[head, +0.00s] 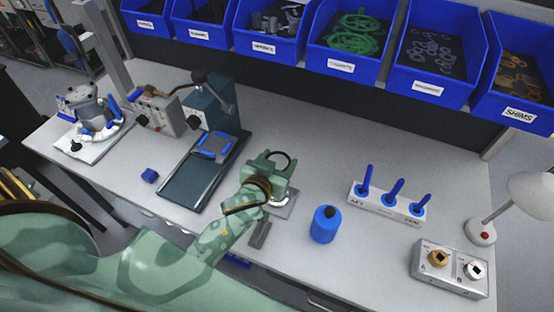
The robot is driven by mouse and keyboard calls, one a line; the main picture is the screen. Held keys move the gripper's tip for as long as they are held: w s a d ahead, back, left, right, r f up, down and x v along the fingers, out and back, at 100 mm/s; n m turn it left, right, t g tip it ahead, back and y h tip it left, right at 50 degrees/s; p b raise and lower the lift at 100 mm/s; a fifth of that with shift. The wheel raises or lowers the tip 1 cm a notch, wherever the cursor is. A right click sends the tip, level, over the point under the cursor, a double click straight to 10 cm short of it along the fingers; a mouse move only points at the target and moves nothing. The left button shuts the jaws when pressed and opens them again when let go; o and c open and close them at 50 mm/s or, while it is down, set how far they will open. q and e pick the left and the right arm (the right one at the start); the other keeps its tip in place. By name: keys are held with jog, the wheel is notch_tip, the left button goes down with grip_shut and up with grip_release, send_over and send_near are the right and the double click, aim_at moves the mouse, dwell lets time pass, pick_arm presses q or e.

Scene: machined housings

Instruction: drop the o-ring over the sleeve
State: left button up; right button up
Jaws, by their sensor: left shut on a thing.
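My left gripper (272,168) reaches in from the left over the middle of the bench. It is shut on a thin black o-ring (289,158), whose loop stands out at the far side of the fingers. Below the gripper a grey plate with a pale round part (282,201) shows on the bench. My gripper and wrist cover much of it. I cannot make out the sleeve for certain; it may be hidden there. The o-ring looks apart from the plate. My right gripper is not in view.
A blue bottle (324,224) stands close right of the gripper. Further right are a block with blue pegs (388,203), a box with two fittings (449,268) and a lamp (482,233). A dark press (205,170) stands to the left. Blue bins (430,86) line the back.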

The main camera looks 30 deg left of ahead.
pick_arm(q)
notch_tip(320, 180, down, 6)
jog(key=b, duration=0.4)
jog(key=shift+r+b, duration=0.1)
jog(key=shift+b, duration=0.2)
jog(key=shift+f+b, duration=0.5)
jog(key=shift+f, duration=0.2)
jog(key=o, duration=1)
jog(key=shift+o, duration=0.2)
jog(key=shift+s, duration=0.1)
jog(key=p+v, duration=0.1)
jog(key=v, duration=1.5)
jog(key=shift+s+d, duration=0.1)
jog(key=shift+s, duration=0.1)
